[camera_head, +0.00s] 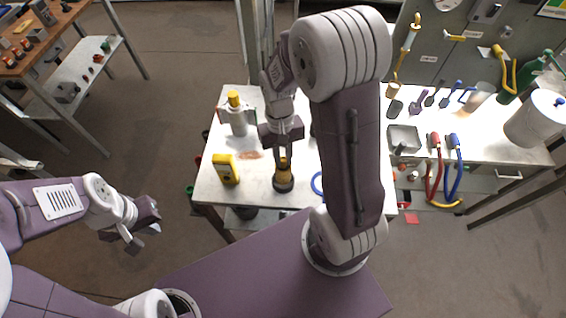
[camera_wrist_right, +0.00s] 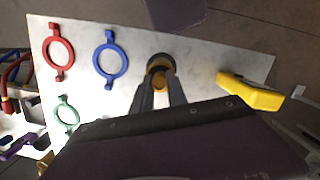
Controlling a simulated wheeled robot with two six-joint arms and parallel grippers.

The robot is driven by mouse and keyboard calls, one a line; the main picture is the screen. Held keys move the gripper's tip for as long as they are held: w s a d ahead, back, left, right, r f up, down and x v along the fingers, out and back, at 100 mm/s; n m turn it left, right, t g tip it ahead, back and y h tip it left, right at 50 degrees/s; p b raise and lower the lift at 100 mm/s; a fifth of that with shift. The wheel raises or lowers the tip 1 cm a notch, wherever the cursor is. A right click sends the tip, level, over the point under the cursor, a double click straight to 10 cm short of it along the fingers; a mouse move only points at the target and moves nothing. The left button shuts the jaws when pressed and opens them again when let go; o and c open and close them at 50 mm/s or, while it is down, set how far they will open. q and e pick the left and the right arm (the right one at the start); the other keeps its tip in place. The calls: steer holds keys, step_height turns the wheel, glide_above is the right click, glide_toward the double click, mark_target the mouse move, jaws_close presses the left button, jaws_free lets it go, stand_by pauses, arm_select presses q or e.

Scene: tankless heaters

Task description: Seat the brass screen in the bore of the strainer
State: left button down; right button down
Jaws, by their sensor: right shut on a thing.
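My right gripper (camera_head: 284,164) points down over the table, shut on the brass screen (camera_head: 283,163). The dark strainer (camera_head: 283,184) stands upright directly below it, with a brass-coloured band around its upper part. In the right wrist view, the brass screen (camera_wrist_right: 157,77) shows between the fingertips (camera_wrist_right: 159,86), against the dark round strainer (camera_wrist_right: 161,61). The screen lines up closely with the strainer, but the fingers hide how far it is inside the bore. My left gripper (camera_head: 144,238) is open and empty, off the table at the left.
A yellow meter (camera_head: 226,169) stands left of the strainer, and a grey canister with a yellow cap (camera_head: 237,117) behind it. Red (camera_wrist_right: 59,51), blue (camera_wrist_right: 109,60) and green (camera_wrist_right: 67,114) rings lie on the table. A second bench (camera_head: 440,125) holds tools at the right.

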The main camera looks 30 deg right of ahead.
steer(key=s+a+r, duration=0.4)
steer(key=s+r, duration=0.2)
steer(key=s, duration=0.4)
steer(key=shift+s+a+r, duration=0.15)
steer(key=shift+s+r, duration=0.05)
